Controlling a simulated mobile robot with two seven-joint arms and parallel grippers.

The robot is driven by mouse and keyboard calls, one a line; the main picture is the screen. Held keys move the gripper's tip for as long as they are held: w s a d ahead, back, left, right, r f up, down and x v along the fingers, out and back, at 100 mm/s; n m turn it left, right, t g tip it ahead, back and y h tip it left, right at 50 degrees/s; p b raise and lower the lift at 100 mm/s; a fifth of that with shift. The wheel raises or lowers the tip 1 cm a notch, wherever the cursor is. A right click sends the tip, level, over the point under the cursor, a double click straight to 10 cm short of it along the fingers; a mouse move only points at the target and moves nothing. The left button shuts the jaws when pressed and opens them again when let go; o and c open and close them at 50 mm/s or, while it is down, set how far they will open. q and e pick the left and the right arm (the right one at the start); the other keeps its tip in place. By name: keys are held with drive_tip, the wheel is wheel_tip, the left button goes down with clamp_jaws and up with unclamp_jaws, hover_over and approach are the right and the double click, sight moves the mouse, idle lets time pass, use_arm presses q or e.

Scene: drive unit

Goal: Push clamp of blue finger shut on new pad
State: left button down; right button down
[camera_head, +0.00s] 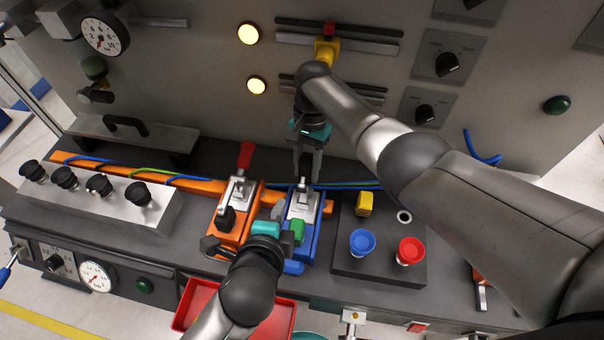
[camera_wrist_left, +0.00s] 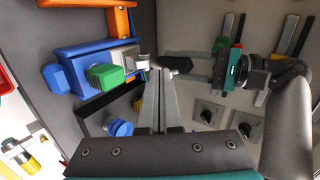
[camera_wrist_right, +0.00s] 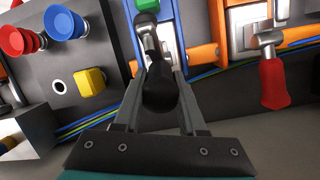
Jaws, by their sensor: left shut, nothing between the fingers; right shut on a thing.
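The blue finger (camera_head: 301,238) stands on the dark bench, right of the orange finger (camera_head: 226,228). A green pad (camera_head: 297,230) sits at its near end and also shows in the left wrist view (camera_wrist_left: 103,76). Its metal clamp (camera_head: 303,196) has a black handle (camera_wrist_right: 160,88), which points away from the pad towards the panel. My right gripper (camera_head: 305,172) is shut on the black handle, its fingers on either side of it. My left gripper (camera_wrist_left: 163,78) is shut and empty, low beside the blue finger; its fingertips are hard to make out in the head view.
The orange finger's red clamp handle (camera_head: 246,155) stands up to the left. Right of the blue finger, a dark plate (camera_head: 375,268) bears blue (camera_head: 362,242) and red (camera_head: 410,250) knobs and a yellow block (camera_head: 364,204). A red tray (camera_head: 196,297) is below the bench's front edge.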

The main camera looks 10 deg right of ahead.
sight(305, 169)
use_arm(q)
wheel_tip(305, 169, up, 3)
drive_tip(key=d+m, duration=0.1)
drive_tip(key=d, duration=0.2)
use_arm(e)
drive_tip(key=shift+d, duration=0.1)
use_arm(q)
drive_tip(key=shift+h, duration=0.4)
drive_tip(key=x, duration=0.9)
drive_tip(key=shift+w+a, duration=0.1)
drive_tip(key=shift+w, duration=0.45)
use_arm(e)
drive_tip(key=shift+f, duration=0.1)
